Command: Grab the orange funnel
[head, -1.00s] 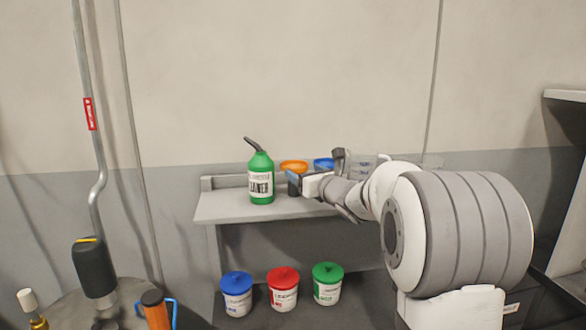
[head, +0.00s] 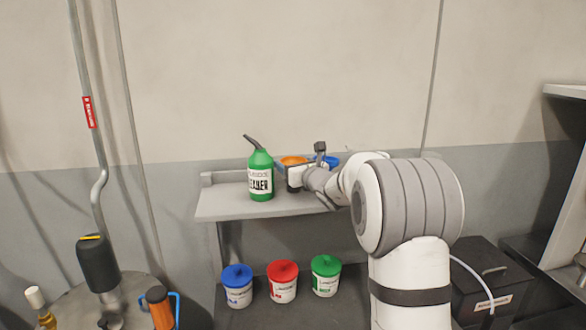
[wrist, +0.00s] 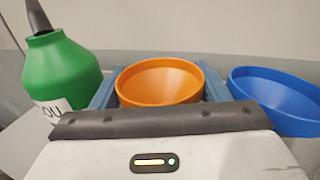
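The orange funnel (head: 294,160) is on the grey shelf (head: 225,206), between the green bottle (head: 260,176) and a blue funnel (head: 330,162). My gripper (head: 290,176) is at the front of the orange funnel and hides its lower part in the head view. In the wrist view, the orange funnel (wrist: 160,84) sits between the two blue-grey fingers of my gripper (wrist: 160,74). The fingers are wide apart, one on each side, close to the rim. I see no clear grip on it.
The green bottle (wrist: 62,72) stands close left of my gripper and the blue funnel (wrist: 278,100) close right. Blue (head: 237,287), red (head: 283,283) and green (head: 326,277) lidded tubs stand below the shelf. The wall is behind.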

